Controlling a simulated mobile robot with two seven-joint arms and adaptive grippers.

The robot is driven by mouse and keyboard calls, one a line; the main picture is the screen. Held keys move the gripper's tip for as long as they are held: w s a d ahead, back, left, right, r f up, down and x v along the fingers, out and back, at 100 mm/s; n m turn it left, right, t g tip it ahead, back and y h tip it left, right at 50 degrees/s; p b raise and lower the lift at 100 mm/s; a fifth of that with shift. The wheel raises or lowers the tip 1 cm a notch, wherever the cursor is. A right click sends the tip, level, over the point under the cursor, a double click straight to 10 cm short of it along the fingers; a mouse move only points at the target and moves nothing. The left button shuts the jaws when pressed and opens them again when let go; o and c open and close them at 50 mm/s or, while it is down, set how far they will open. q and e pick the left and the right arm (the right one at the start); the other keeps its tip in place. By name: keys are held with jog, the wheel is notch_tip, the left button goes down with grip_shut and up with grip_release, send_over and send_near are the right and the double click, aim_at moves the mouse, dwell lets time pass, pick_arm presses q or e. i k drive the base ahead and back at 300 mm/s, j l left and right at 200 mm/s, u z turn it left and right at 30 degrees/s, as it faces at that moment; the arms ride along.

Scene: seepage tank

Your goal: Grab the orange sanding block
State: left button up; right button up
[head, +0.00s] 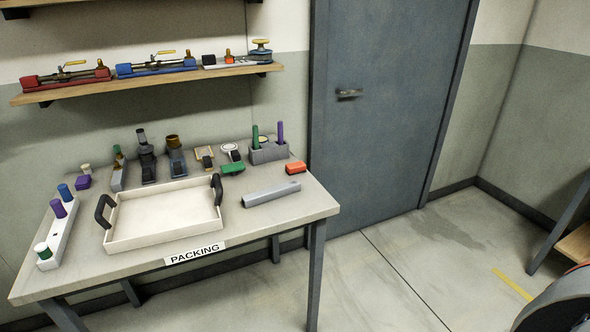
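An orange block (295,168), which looks like the sanding block, lies on the packing table (321,203) near its back right corner. It is in plain view with nothing on it. It sits just right of a green block (232,168) and behind a long grey bar (271,194). Neither of my grippers shows in the head view.
A white tray (163,243) with black handles fills the table's middle. A grey holder (268,153) with green and purple sticks stands behind the orange block. A wooden shelf (150,84) hangs above. A grey door (390,130) and open floor (390,265) are to the right.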

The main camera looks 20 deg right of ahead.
aim_at(295, 168)
jog(key=z, duration=0.4)
jog(key=i+z, duration=0.1)
jog(key=z, duration=0.3)
jog(key=i+z, duration=0.15)
jog(key=z, duration=0.25)
jog(key=i+z, duration=0.1)
jog(key=z, duration=0.3)
